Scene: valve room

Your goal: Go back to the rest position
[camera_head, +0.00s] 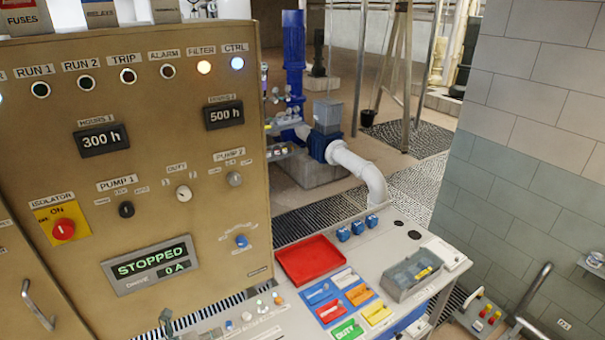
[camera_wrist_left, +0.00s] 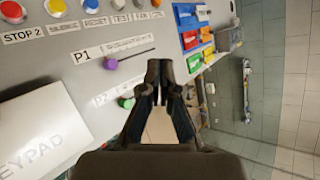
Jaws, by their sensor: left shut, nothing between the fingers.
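My left gripper (camera_head: 166,318) shows only as a small dark tip at the bottom edge of the head view, in front of the brown control cabinet (camera_head: 135,150). In the left wrist view its fingers (camera_wrist_left: 158,68) are shut with nothing between them. They are over the grey control desk (camera_wrist_left: 90,60), beside the P1 slider with its purple knob (camera_wrist_left: 111,64) and the P2 slider with its green knob (camera_wrist_left: 126,103). I cannot tell the exact height of the fingers above the desk. My right gripper is in neither view.
On the desk are a red tray (camera_head: 311,260), several coloured tags (camera_head: 350,296), blue blocks (camera_head: 343,234) and a grey box (camera_head: 413,274). The cabinet display (camera_head: 150,264) reads STOPPED. A tiled wall (camera_head: 540,120) stands at the right. A white keypad cover (camera_wrist_left: 40,130) shows in the wrist view.

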